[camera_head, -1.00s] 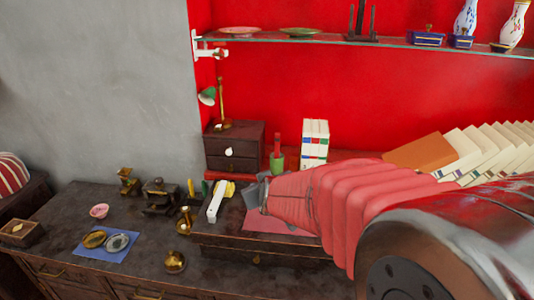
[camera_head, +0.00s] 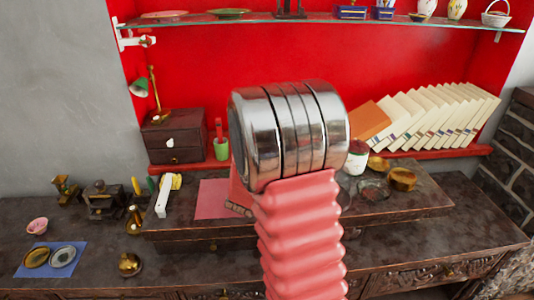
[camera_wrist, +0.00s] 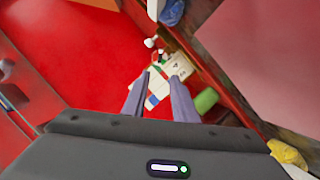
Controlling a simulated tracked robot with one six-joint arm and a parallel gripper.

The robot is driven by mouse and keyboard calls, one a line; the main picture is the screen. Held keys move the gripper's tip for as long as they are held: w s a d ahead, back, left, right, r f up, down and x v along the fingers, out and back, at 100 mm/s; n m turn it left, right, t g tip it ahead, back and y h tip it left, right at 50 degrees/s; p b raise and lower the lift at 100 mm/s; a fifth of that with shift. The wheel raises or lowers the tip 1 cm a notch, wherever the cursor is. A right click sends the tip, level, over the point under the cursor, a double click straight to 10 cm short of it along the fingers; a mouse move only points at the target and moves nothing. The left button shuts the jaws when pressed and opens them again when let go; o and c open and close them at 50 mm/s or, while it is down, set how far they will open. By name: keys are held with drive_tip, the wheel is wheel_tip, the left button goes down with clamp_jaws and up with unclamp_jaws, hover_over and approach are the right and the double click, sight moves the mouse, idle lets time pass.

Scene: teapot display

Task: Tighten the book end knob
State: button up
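I cannot make out the book end knob for certain. A row of cream books (camera_head: 437,118) leans on the red ledge at right in the head view, with an orange book (camera_head: 369,121) at its left end. In the wrist view, white books (camera_wrist: 180,66) with coloured labels show just beyond my gripper (camera_wrist: 159,74). Its two fingers are apart with nothing gripped between them. Small white round pieces (camera_wrist: 151,43) lie beyond the fingertips; what they belong to is unclear. In the head view my arm hides the gripper and the upright white books.
A small dark cabinet (camera_head: 174,137) and a green cup (camera_head: 221,149) stand left of my arm. A glass shelf (camera_head: 330,17) crosses above. Brass bowls (camera_head: 402,179) and a jar (camera_head: 357,157) stand right of my arm. The dark desk (camera_head: 440,244) is clear at front right.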

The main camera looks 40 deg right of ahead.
drive_tip(key=x, duration=1.3)
drive_tip(key=shift+w+d+f, duration=0.1)
drive_tip(key=shift+w+d, duration=0.15)
drive_tip(key=shift+d, duration=0.05)
drive_tip(key=shift+c, duration=0.5)
clamp_jaws()
drive_tip(key=shift+a, duration=0.25)
drive_tip(key=shift+d, duration=0.1)
